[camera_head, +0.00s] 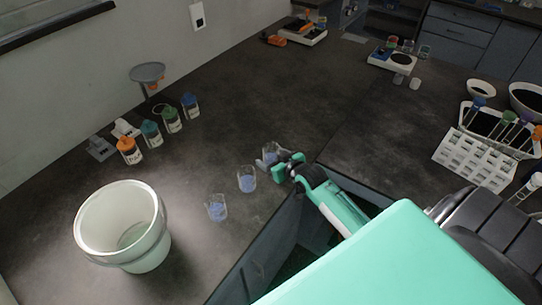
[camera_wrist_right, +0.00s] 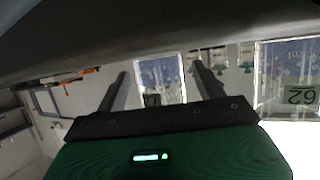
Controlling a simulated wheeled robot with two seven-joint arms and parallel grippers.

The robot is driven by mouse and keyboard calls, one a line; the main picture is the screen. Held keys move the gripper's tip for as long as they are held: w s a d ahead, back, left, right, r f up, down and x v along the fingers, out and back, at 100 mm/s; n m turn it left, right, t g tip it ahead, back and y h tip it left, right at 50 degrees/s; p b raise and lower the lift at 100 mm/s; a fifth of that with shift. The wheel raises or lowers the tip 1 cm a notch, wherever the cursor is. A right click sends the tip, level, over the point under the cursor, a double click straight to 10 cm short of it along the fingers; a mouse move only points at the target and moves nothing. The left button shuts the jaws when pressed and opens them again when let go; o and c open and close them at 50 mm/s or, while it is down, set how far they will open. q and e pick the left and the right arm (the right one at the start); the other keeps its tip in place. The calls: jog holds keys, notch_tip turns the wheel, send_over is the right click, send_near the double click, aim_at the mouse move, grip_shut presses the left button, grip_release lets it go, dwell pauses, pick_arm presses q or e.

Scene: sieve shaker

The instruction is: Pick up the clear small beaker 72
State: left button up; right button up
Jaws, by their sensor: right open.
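Three clear small beakers with blue markings stand in a slanting row near the bench's front edge. The rightmost beaker (camera_head: 270,153) is right beside my right gripper (camera_head: 285,166). The middle beaker (camera_head: 247,180) and the nearest beaker (camera_head: 217,209) stand to its left. In the wrist view, my right gripper (camera_wrist_right: 160,72) is open, with one clear beaker (camera_wrist_right: 163,82) showing between its fingers. I cannot tell whether the fingers touch it. Another beaker (camera_wrist_right: 287,80) at the right bears an upside-down number that looks like 62. No label 72 is readable. My left gripper is out of view.
A large white bucket (camera_head: 122,227) stands at the front left. Several capped bottles (camera_head: 150,133) stand near the wall by a grey funnel (camera_head: 147,73). A white rack (camera_head: 473,160) is at the right. The middle of the dark bench (camera_head: 270,95) is clear.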

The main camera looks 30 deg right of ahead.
jog(key=c, duration=1.1)
jog(key=shift+r, duration=0.15)
